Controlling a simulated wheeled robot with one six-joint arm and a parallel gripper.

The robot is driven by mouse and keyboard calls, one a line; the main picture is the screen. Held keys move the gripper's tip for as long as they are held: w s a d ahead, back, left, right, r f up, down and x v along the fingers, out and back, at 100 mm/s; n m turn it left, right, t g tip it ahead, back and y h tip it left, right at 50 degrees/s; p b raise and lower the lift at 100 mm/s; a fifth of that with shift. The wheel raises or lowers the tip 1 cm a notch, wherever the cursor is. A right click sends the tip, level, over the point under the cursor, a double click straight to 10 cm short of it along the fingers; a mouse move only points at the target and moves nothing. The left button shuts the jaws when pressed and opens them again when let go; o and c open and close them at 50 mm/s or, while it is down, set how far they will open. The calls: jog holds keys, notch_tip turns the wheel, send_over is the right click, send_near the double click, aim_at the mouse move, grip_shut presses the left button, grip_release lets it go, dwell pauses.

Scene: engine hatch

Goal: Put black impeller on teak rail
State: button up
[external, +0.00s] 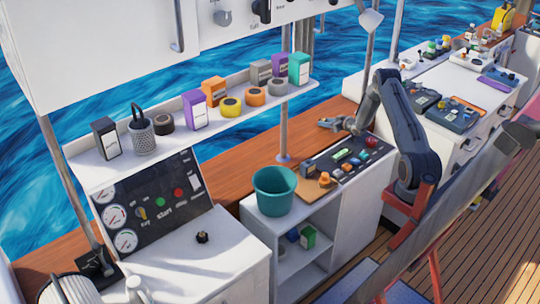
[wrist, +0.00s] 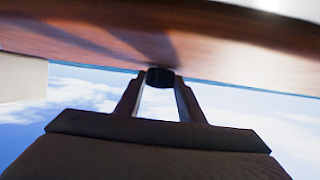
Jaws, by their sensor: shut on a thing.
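My gripper (external: 328,123) is at the end of my outstretched arm, low over the teak rail (external: 318,108) in the external view. In the wrist view my gripper (wrist: 159,86) is shut on the black impeller (wrist: 160,76), a small dark round piece between the fingertips. The brown wood of the teak rail (wrist: 80,42) lies right beyond the impeller there. The impeller is at or very close to the wood; I cannot tell whether it touches. The impeller is too small to make out in the external view.
A dark tray of small coloured parts (external: 345,158) and a teal bucket (external: 274,190) stand on the white cabinet beside the rail. A shelf (external: 100,174) with boxes and tape rolls hangs to the left. The rail around my gripper looks clear.

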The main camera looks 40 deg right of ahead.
jog(key=shift+f, duration=0.15)
jog(key=o, duration=1)
jog(key=shift+o, duration=0.2)
